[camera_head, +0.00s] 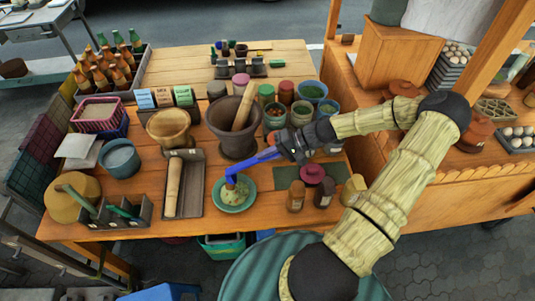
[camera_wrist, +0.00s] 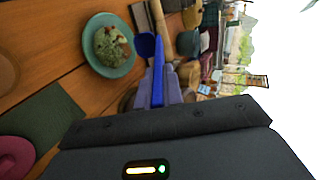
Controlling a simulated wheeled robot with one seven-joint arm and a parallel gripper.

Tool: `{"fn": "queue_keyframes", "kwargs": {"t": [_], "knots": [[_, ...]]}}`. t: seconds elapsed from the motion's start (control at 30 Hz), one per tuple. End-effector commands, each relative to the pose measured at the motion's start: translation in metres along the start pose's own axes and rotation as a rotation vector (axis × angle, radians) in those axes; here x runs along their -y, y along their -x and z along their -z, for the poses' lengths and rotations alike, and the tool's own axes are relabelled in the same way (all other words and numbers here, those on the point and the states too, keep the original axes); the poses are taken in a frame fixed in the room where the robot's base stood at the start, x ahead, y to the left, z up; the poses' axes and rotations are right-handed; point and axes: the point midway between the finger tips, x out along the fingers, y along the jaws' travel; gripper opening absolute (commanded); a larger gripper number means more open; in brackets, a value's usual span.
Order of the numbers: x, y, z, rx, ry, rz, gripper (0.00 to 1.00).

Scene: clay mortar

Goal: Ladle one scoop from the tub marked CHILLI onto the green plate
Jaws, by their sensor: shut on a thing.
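My gripper (camera_head: 284,151) is shut on the handle of a blue ladle (camera_head: 262,158), also seen in the wrist view (camera_wrist: 158,75). The ladle's bowl hangs over the green plate (camera_head: 233,208), tilted downward. The plate holds a mound of pale green food (camera_head: 235,194) with red bits on it in the wrist view (camera_wrist: 112,45). A reddish spot shows just below the bowl in the head view. I cannot tell whether the bowl holds anything. Several open tubs, one of them here (camera_head: 275,114), stand right of the mortar; I cannot read a CHILLI mark on any.
A dark mortar with a pestle (camera_head: 236,135) stands behind the plate. A tray with a rolling pin (camera_head: 183,200) lies left of it. Small jars (camera_head: 296,196) stand at the right, beneath my arm. Bottles (camera_head: 105,68) fill a crate at the back left.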

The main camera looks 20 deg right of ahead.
Motion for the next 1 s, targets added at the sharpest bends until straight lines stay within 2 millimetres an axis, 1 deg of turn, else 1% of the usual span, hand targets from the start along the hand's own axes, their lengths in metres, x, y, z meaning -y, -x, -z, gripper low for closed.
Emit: {"fn": "queue_keyframes", "kwargs": {"t": [0.17,0.43,0.7,1.0], "knots": [[0.012,-0.002,0.0,0.001,0.002,-0.066,0.0],[0.038,-0.014,0.0,-0.003,0.003,-0.244,0.0],[0.056,-0.025,0.0,0.001,0.001,-0.384,0.0],[0.074,-0.035,0.0,0.0,0.0,-0.51,0.0]]}}
